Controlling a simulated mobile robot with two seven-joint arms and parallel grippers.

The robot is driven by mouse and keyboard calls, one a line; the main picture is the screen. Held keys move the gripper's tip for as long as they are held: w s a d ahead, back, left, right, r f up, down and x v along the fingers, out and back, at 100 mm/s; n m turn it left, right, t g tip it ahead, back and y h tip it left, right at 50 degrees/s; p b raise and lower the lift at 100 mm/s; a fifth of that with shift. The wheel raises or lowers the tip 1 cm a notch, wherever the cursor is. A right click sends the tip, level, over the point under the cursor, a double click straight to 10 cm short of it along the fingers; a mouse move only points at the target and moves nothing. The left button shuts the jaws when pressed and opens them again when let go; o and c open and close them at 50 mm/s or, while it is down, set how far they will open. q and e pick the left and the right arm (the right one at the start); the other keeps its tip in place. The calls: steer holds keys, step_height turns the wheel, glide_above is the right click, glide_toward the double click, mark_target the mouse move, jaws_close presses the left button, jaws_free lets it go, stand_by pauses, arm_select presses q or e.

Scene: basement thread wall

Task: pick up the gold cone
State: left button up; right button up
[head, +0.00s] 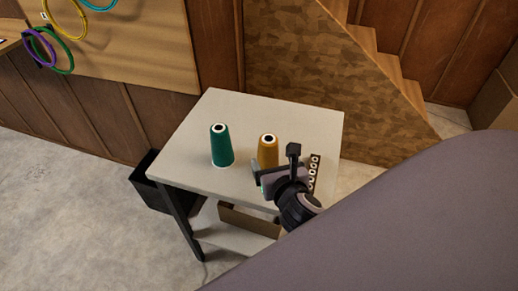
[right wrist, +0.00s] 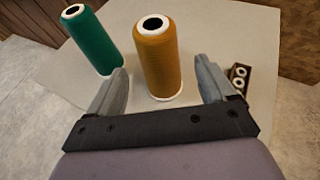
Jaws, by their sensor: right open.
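The gold cone (head: 268,149) stands upright on the pale table, its lower part partly hidden behind my right gripper (head: 275,170). In the right wrist view the gold cone (right wrist: 159,60) stands just beyond the space between the fingertips of my right gripper (right wrist: 164,88). The gripper is open and empty, with one finger to each side of the cone's line and a gap on both sides. I see no contact. My left gripper is in neither view.
A green cone (head: 221,146) stands upright left of the gold one, close to the left finger in the wrist view. A dark strip with several pale rings (head: 314,170) lies to the right. The table (head: 225,105) is clear at the back. A black bin (head: 148,186) stands beside it.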

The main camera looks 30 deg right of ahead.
steer(key=shift+x, duration=3.3)
steer(key=shift+a, duration=0.1)
steer(key=c, duration=1.2)
